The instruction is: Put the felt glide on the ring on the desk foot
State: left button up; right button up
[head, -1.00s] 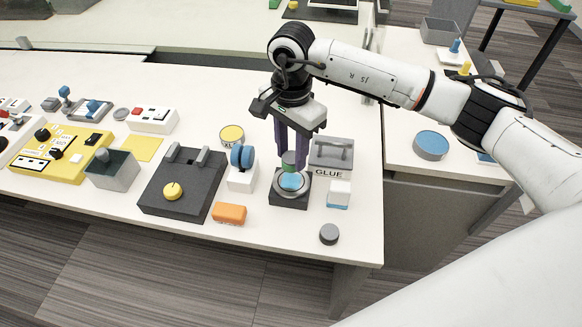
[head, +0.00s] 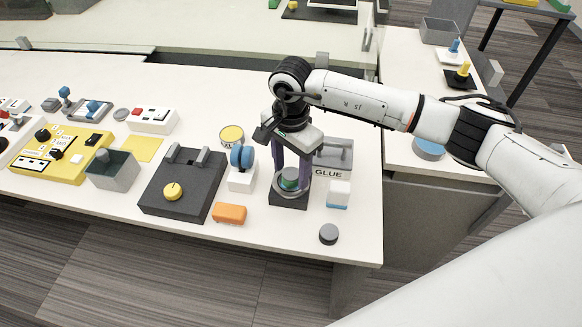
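The desk foot (head: 289,202) is a dark block near the right end of the white table, with a pale ring (head: 277,191) on top. The felt glide (head: 290,178), a small round piece with green and grey, sits low over the ring's middle, where it seems to rest; exact contact is hard to tell. My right gripper (head: 291,182) points down over the foot, its purple fingers either side of the glide. They look spread, with gaps beside the glide, so the gripper appears open. The ring's far side is partly hidden. My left gripper is not in view.
A grey GLUE box (head: 333,158) stands right behind the foot, a white-blue bottle (head: 338,194) to its right. A blue-topped white stand (head: 242,168) and an orange block (head: 229,213) are to the left. A grey disc (head: 328,234) lies near the front edge.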

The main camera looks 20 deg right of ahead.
aim_at(291, 173)
jog(key=shift+r, duration=0.1)
jog(key=shift+r+p, duration=0.25)
jog(key=shift+p, duration=0.05)
notch_tip(291, 173, up, 12)
jog(key=b, duration=0.1)
jog(key=shift+f, duration=0.15)
